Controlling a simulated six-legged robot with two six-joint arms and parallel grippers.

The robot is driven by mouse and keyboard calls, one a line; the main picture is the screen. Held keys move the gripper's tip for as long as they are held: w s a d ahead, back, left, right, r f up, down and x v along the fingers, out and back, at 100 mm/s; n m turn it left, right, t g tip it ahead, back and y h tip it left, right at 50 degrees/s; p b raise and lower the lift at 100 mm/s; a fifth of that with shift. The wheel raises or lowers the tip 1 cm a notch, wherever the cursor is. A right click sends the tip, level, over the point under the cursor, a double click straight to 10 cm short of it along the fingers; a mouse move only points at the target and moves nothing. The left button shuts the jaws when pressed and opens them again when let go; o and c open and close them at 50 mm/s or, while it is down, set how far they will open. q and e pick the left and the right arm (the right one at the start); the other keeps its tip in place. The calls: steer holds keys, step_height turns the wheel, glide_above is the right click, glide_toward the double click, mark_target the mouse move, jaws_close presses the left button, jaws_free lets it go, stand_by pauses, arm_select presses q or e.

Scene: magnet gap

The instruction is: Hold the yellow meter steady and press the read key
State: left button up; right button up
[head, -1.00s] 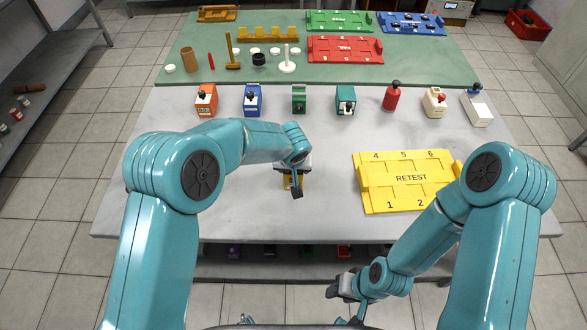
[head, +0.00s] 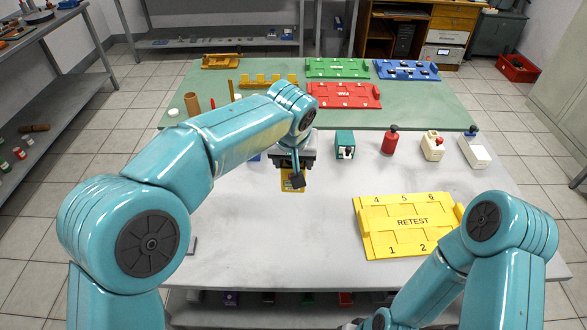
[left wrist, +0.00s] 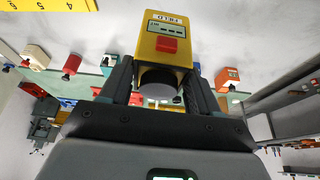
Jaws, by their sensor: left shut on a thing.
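The yellow meter (head: 291,186) is in my left gripper (head: 292,160), above the pale front part of the table. In the left wrist view the meter (left wrist: 153,22) shows a small display (left wrist: 167,30) and a red key (left wrist: 166,45). The left fingers (left wrist: 161,78) are shut on it, with a dark round part of it between them. A dark block of my own gripper covers part of the meter in the head view. Nothing touches the red key.
A yellow RETEST tray (head: 378,243) lies on the right of the table. A teal box (head: 344,140), a red bottle (head: 390,139), a cream container (head: 433,147) and a white box (head: 474,151) stand behind. Green (head: 337,67), blue (head: 407,68) and red (head: 344,94) trays lie farther back.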

steer(key=shift+f, duration=0.1)
arm_select(q)
step_height(320, 180, down, 19)
steer(key=b, duration=1.5)
steer(key=shift+f+b, duration=0.15)
steer(key=shift+b, duration=0.25)
arm_select(e)
step_height(320, 180, down, 16)
arm_select(q)
steer(key=shift+f+b, duration=0.3)
steer(key=shift+b, duration=0.05)
arm_select(e)
steer(key=shift+f, duration=0.15)
arm_select(q)
steer(key=shift+s+f, duration=0.1)
arm_select(e)
jaws_close()
stand_by(1.1)
